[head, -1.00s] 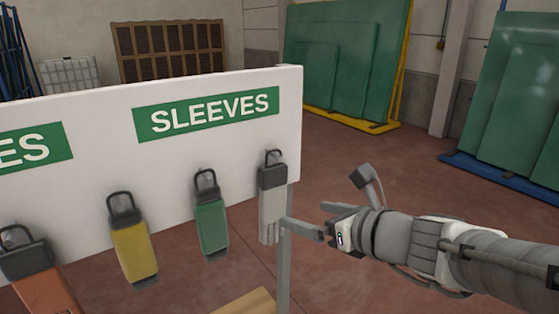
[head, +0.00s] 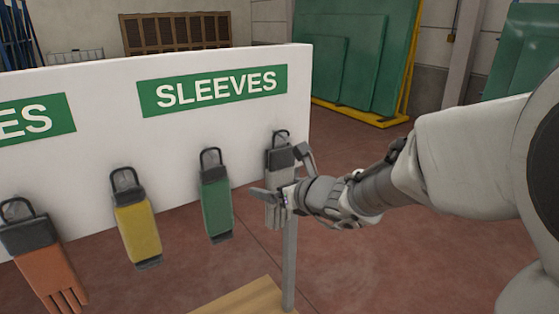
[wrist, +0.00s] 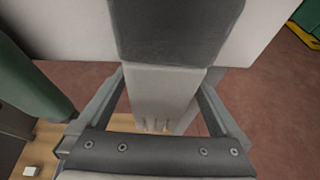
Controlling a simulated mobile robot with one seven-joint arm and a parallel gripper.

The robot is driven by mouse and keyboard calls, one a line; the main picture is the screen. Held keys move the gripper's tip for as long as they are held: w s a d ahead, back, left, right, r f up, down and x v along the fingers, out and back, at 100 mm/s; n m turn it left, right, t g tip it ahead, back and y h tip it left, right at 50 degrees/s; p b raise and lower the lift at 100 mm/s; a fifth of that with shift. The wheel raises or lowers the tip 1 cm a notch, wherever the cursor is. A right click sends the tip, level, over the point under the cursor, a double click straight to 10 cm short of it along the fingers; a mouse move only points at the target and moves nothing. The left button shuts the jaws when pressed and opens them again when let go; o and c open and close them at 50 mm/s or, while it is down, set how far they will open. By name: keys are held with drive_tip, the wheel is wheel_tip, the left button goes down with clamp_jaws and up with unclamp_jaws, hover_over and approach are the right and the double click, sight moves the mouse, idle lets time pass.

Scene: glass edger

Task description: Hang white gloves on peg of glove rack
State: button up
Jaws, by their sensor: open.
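The white gloves (head: 277,160), with a dark grey cuff, hang at the right end of the white board of the rack (head: 250,120). Their loop (head: 281,135) is at the peg there, and the gripper partly covers them. My gripper (head: 268,195) is at the gloves' lower part, below the cuff. In the wrist view the open gripper (wrist: 160,82) has a finger on each side of the pale gloves (wrist: 160,92), with gaps visible beside them. The dark cuff rises above the fingertips. The peg itself is mostly hidden.
Green sleeves (head: 217,208), yellow sleeves (head: 137,230) and orange gloves (head: 45,265) hang in a row to the left. A grey post (head: 290,265) and a wooden base (head: 240,300) are below. Floor to the right is clear; green glass sheets (head: 350,60) stand behind.

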drive_tip(key=shift+x, duration=0.8)
drive_tip(key=c, duration=1.2)
drive_tip(key=shift+r, duration=0.1)
drive_tip(key=shift+c, duration=0.2)
drive_tip(key=shift+r, duration=0.1)
drive_tip(key=shift+r, duration=0.4)
drive_tip(key=shift+d, duration=0.1)
drive_tip(key=shift+s+d+p, duration=0.1)
drive_tip(key=shift+s+d, duration=0.6)
drive_tip(key=shift+s, duration=0.35)
drive_tip(key=shift+s+d+p, duration=0.1)
drive_tip(key=shift+s+d, duration=0.55)
drive_tip(key=shift+s, duration=0.4)
drive_tip(key=shift+s+d+p, duration=0.1)
drive_tip(key=shift+s+d, duration=0.6)
drive_tip(key=shift+s, duration=0.35)
